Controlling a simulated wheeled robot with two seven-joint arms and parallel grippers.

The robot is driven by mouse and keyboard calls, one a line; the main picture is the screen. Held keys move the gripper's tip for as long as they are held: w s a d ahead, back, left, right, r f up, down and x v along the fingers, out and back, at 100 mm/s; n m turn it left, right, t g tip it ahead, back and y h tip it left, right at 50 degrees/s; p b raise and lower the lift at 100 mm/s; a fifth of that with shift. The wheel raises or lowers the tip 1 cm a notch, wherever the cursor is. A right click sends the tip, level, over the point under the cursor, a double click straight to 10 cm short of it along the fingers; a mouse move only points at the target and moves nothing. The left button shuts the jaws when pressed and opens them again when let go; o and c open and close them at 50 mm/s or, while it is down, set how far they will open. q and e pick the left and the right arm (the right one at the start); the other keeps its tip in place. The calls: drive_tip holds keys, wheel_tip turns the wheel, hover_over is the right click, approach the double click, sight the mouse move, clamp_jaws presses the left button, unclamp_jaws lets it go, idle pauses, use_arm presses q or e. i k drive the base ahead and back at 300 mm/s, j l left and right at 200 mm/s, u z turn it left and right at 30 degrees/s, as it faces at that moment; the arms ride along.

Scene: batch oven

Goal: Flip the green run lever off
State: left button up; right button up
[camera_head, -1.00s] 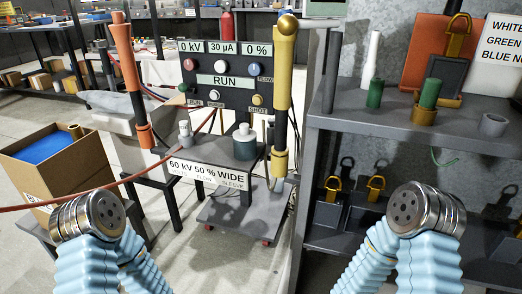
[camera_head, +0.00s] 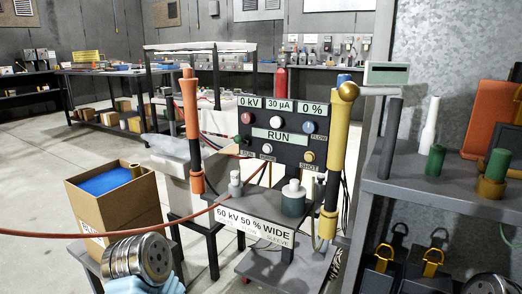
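One of my arms shows at the bottom left as a metal round end over light blue sleeving, well below and left of the panel. No gripper fingers of mine are in view.
An orange-handled post (camera_head: 191,130) and a yellow-handled post (camera_head: 337,150) flank the panel. A red cable (camera_head: 110,235) crosses in front on the left. A cardboard box (camera_head: 130,212) stands left, and a grey shelf (camera_head: 450,199) stands right.

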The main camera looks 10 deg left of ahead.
sight(237, 139)
drive_tip(key=i+j+u, duration=0.2)
drive_tip(key=j+u, duration=0.15)
drive_tip(key=i+j+u, duration=0.7)
drive_tip(key=k+j, duration=0.05)
drive_tip(key=k, duration=0.05)
